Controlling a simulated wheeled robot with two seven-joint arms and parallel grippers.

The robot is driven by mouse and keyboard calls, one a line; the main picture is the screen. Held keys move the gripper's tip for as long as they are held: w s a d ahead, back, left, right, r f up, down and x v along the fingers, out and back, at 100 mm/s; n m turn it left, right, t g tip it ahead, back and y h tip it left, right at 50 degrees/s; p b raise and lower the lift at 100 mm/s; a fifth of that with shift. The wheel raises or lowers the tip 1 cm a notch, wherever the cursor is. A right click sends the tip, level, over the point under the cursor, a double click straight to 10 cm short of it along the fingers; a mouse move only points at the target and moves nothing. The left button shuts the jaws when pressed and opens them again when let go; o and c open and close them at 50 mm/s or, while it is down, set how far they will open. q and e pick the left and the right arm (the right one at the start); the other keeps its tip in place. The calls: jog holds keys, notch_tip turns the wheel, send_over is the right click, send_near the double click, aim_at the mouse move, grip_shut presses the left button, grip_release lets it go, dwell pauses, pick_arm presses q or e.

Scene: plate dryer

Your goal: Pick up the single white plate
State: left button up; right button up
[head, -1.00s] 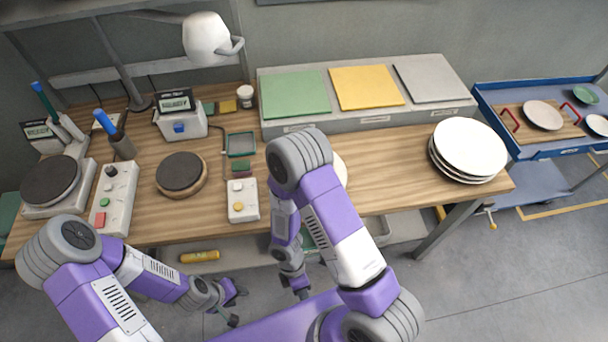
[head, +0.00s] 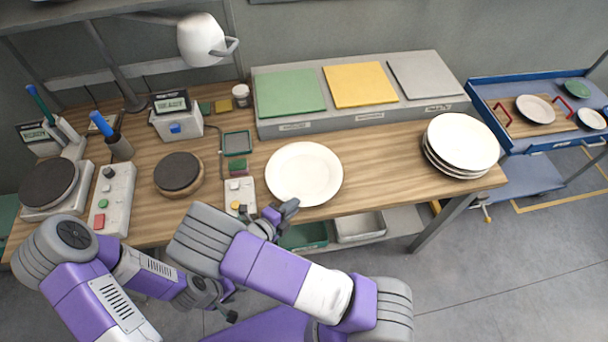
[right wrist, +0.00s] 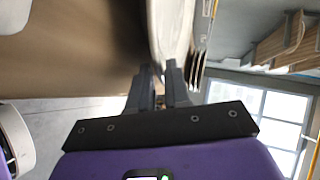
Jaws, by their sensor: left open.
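The single white plate (head: 304,172) lies flat on the wooden bench, near its front edge. My right gripper (head: 283,213) is at the plate's front rim. In the right wrist view the plate shows nearly edge-on (right wrist: 170,30), with its rim at the tips of my right fingers (right wrist: 161,75). A narrow gap shows between the fingers; I cannot tell whether they are clamped on the rim or only around it. My left gripper (head: 230,304) is open and empty, low in front of the bench, partly hidden by my arms.
A stack of white plates (head: 462,142) stands at the bench's right end. A control box (head: 240,196) is just left of the single plate. A grey riser with coloured panels (head: 362,118) is behind. A blue cart (head: 520,145) stands at right. Bench between plate and stack is clear.

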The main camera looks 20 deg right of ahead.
jog(key=x, duration=0.3)
jog(key=shift+w+f, duration=0.1)
jog(key=shift+w, duration=0.05)
jog(key=shift+c, duration=0.3)
grip_shut()
dwell(1.0)
